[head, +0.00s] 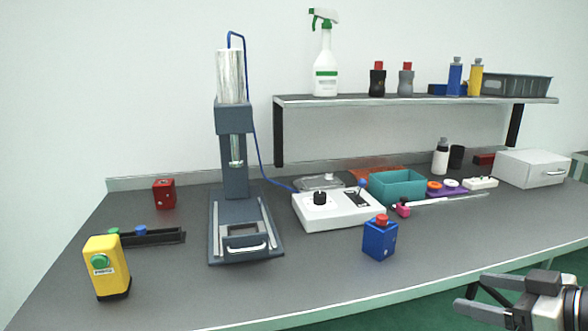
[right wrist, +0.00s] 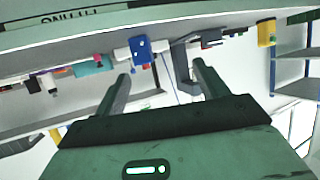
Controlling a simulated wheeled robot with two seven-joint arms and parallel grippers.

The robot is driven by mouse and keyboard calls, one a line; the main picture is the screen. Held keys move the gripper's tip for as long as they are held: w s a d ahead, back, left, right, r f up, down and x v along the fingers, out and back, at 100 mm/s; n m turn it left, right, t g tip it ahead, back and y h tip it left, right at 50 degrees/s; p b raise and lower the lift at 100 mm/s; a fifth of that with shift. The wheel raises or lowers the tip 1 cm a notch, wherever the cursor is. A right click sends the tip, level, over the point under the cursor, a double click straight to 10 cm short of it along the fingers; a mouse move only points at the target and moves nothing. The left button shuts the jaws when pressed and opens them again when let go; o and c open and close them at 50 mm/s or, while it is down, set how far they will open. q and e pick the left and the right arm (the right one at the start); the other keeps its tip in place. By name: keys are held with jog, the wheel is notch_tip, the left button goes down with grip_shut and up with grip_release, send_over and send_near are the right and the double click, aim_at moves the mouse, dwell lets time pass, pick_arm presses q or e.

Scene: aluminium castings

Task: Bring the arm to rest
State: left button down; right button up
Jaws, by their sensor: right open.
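My right gripper (head: 466,294) is at the lower right of the head view, in front of the table's front edge. It is open, with nothing between its fingers. In the right wrist view its two fingers (right wrist: 160,72) stand wide apart, and the bench looks upside down beyond them. My left gripper does not show in either view.
The grey bench (head: 330,275) has a press (head: 236,185), a white control box (head: 338,208), a blue button box (head: 379,242), a yellow button box (head: 104,270) and a teal bin (head: 397,188). A shelf (head: 420,99) holds bottles. Green floor shows before the bench.

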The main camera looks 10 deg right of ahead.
jog(key=s+a+f+m+g+h, duration=0.1)
jog(key=a+f+m, duration=0.15)
jog(key=f, duration=0.65)
jog(key=s+a+f+m+h, duration=0.15)
jog(key=a+f, duration=0.25)
jog(key=f, duration=0.6)
jog(key=s+a+f, duration=0.2)
jog(key=a+f, duration=0.1)
jog(key=a, duration=0.4)
jog(key=s+a+f+n, duration=0.1)
jog(key=s+a+f, duration=0.1)
jog(key=a, duration=0.6)
jog(key=shift+s+f, duration=0.4)
jog(key=shift+s, duration=0.1)
